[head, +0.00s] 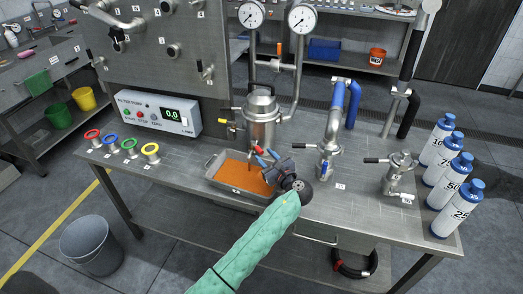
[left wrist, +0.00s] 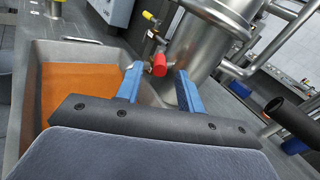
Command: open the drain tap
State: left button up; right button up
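The steel jacketed vessel (head: 262,120) stands on the bench, and in the left wrist view (left wrist: 210,45) it fills the upper middle. A tap with a red handle end (head: 259,149) sits low at its front. In the left wrist view the red end (left wrist: 160,65) shows between my blue fingertips, closer to the left one. My left gripper (head: 268,159) is open, its fingers (left wrist: 158,85) apart on either side of the red end. I cannot tell whether either finger touches it. The tap's stem is partly hidden. My right gripper is not in view.
A steel tray (head: 213,164) with orange contents lies below the vessel's front. A yellow-ended handle (head: 231,127) sticks out at the vessel's left. A control box (head: 158,113) stands left. Steel fittings (head: 329,160) and several white-blue bottles (head: 445,180) stand right.

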aim_at(262, 151)
pick_arm(q)
jog(key=shift+x, duration=1.1)
jog(key=shift+w+a+p, duration=0.1)
jog(key=shift+w+p, duration=0.1)
jog(key=shift+p, duration=0.15)
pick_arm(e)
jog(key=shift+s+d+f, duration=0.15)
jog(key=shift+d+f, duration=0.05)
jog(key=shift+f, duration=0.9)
pick_arm(q)
jog(key=shift+w+a, duration=0.1)
jog(key=shift+w, duration=0.05)
grip_shut()
